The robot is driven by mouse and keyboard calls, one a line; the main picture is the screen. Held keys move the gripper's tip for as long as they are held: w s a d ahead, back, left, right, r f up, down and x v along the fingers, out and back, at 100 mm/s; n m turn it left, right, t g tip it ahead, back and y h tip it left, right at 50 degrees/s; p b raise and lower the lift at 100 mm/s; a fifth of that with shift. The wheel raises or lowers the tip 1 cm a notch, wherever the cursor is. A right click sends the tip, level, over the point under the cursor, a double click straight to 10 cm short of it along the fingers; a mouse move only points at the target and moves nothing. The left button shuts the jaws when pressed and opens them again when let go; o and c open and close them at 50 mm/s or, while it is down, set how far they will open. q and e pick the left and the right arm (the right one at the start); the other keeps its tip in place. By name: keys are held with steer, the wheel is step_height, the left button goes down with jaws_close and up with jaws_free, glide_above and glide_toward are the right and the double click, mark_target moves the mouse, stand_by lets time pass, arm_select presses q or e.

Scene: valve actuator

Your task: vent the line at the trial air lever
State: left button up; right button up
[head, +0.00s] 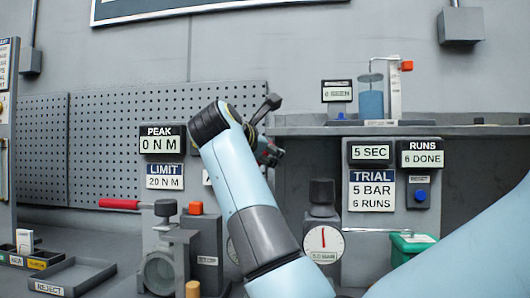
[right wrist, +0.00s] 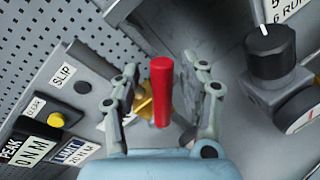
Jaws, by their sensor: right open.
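The trial air lever, a red handle (right wrist: 161,90) on a brass valve body (right wrist: 145,100), stands in the middle of the right wrist view. My right gripper (right wrist: 163,82) is open, with one finger on each side of the red handle. A gap shows between the handle and each finger. In the head view my right gripper (head: 270,152) is small and partly behind my own blue arm, and the lever is hidden there. A pressure gauge (head: 323,240) with a black knob (head: 322,190) stands to the right and seems to read 5.0 bar. My left gripper is not in view.
The black regulator knob (right wrist: 278,50) is close right of the gripper in the wrist view. Left are a yellow button (right wrist: 56,120) and the peak display (head: 161,140). The trial panel (head: 375,230) stands right, below a shelf (head: 300,131). A reject tray (head: 60,283) lies at left.

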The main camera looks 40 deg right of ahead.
steer(key=f+v, duration=0.1)
steer(key=v, duration=0.6)
steer(key=shift+r, duration=0.45)
steer(key=shift+a, duration=0.1)
